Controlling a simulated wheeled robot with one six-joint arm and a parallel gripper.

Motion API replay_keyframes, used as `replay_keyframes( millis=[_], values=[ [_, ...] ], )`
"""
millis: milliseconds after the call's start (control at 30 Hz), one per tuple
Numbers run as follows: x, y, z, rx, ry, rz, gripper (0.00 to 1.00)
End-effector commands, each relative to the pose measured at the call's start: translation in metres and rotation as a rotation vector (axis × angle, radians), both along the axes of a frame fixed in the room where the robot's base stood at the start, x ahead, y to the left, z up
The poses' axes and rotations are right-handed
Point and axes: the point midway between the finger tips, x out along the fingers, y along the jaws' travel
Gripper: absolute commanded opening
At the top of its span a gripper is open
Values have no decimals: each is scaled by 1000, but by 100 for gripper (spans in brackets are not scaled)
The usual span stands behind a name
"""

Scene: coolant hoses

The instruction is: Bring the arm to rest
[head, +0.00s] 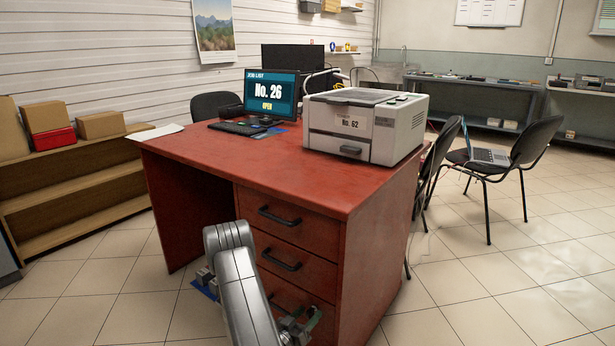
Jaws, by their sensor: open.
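My arm shows at the bottom middle of the head view, its grey link bent over at the top and running down out of the frame. Small metal parts beside it, low in front of the desk drawers, look like my gripper (299,324). It is partly hidden by the arm and cut by the frame's lower edge. It appears open, and I see nothing held in it. The red desk (213,164) stands just beyond the arm. I cannot tell the exact gap between arm and drawers.
On the desk are a printer-like box marked No. 62 (352,145), a monitor reading "No. 26 OPEN" (270,97) and a keyboard (236,128). Wooden shelves (80,190) stand left. Black chairs (530,147) stand right, one bearing a laptop (487,155). Tiled floor (500,285) is clear at lower right.

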Motion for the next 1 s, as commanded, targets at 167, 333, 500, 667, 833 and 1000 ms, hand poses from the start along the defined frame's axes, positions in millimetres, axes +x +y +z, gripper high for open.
replay_keyframes(
  millis=[167,333,500,667,833,1000],
  values=[
    [0,-1,1,105,-76,0,53],
    [-1,-1,0,180,-130,0,53],
    [-1,-1,0,216,-157,0,53],
    [-1,-1,0,224,-163,0,53],
    [-1,-1,0,223,-162,0,53],
    [-1,-3,2,223,-158,-1,53]
  ],
)
